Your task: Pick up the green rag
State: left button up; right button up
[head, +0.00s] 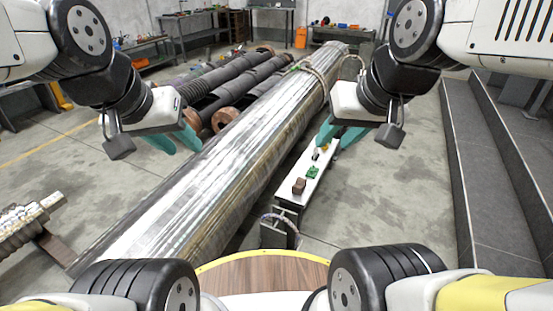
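The green rag (313,173) is a small crumpled piece lying on a narrow white-topped bench (287,198) right of the large metal barrel. My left gripper (176,142) has teal fingers spread apart and hangs over the left side of the barrel, well away from the rag. My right gripper (336,135) also has teal fingers apart, with nothing seen between them. In the picture it appears just above the far part of the bench, beyond the rag and apart from it. Its fingers partly cover the far end of the bench.
A brown block (299,186) lies on the bench nearer than the rag; a small dark item (316,155) and a yellowish item (324,147) lie farther. The long shiny barrel (215,170) blocks the left. Grey steps (480,190) stand right, with open floor (400,200) between.

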aim_at(312, 172)
jog(key=i+l+u, duration=0.15)
jog(key=u, duration=0.25)
jog(key=i+l+u, duration=0.1)
jog(key=l+u, duration=0.2)
jog(key=u, duration=0.15)
jog(key=i+l+u, duration=0.1)
jog(key=l+u, duration=0.15)
jog(key=u, duration=0.15)
jog(key=l+u, duration=0.25)
jog(key=u, duration=0.2)
jog(key=l+u, duration=0.15)
jog(key=l, duration=0.35)
jog(key=l+u, duration=0.1)
jog(key=l, duration=0.45)
jog(key=k+l+u, duration=0.15)
jog(key=l, duration=0.35)
jog(key=l+u, duration=0.1)
jog(key=l, duration=0.4)
jog(key=k+l+u, duration=0.15)
jog(key=l, duration=0.35)
jog(key=k+l+u, duration=0.1)
jog(key=l, duration=0.4)
jog(key=k+l, duration=0.1)
jog(key=l, duration=0.3)
jog(key=k+l, duration=0.15)
jog(key=l, duration=0.2)
jog(key=k+l, duration=0.1)
jog(key=l, duration=0.3)
